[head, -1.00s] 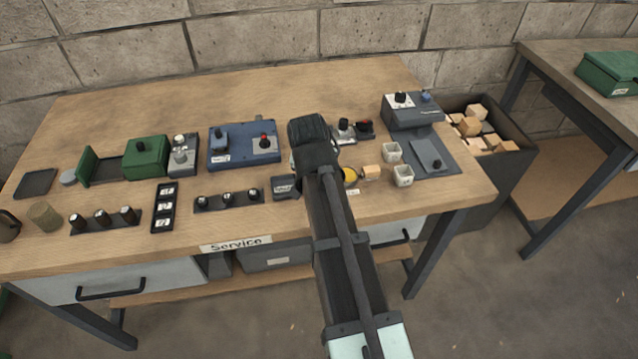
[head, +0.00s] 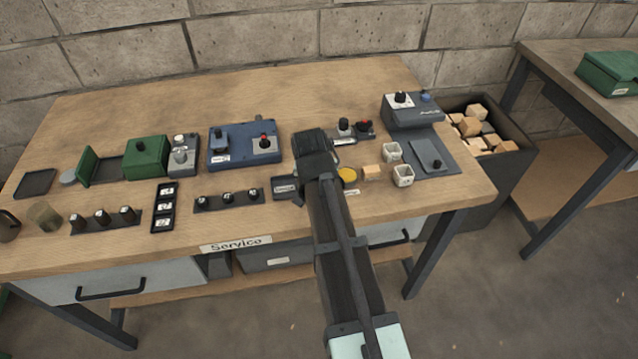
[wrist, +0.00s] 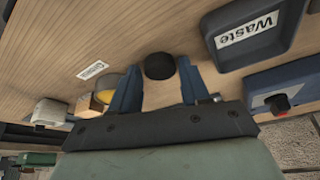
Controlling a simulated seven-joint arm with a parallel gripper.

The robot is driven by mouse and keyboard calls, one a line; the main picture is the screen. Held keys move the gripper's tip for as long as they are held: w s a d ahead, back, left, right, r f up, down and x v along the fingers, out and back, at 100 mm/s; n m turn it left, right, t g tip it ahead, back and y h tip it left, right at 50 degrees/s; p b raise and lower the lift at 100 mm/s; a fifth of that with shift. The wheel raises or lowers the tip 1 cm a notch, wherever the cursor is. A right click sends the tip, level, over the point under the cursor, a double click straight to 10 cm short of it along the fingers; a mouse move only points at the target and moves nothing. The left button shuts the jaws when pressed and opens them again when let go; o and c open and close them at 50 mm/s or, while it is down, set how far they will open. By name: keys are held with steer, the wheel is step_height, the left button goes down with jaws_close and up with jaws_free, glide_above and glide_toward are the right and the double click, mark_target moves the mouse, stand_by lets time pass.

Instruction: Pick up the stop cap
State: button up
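A small round black cap (wrist: 159,66), which looks like the stop cap, lies on the wooden table in the wrist view. It sits between the two blue fingertips of my gripper (wrist: 158,68). The fingers are open, with a visible gap on each side of the cap. In the head view my gripper (head: 312,165) is low over the table, and the cap is hidden beneath it. I cannot tell the exact height of the fingertips above the table.
A yellow disc (head: 347,174) and a wooden block (head: 371,172) are close by on the right. The dark Waste tray (head: 284,187) is close on the left. White cups (head: 403,175) stand farther right. A blue unit (head: 232,150) is behind left.

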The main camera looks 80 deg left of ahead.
steer(key=c, duration=0.7)
steer(key=shift+o, duration=0.2)
step_height(320, 180, up, 8)
steer(key=shift+a+r, duration=0.1)
steer(key=shift+r, duration=0.05)
steer(key=w+a+r+m, duration=0.25)
steer(key=w+a, duration=0.45)
steer(key=w, duration=0.5)
steer(key=a+r+n+g, duration=0.2)
steer(key=a+n, duration=0.6)
steer(key=a, duration=0.2)
steer(key=shift+s+a+r, duration=0.15)
steer(key=shift+s+a, duration=0.15)
steer(key=shift+a, duration=0.1)
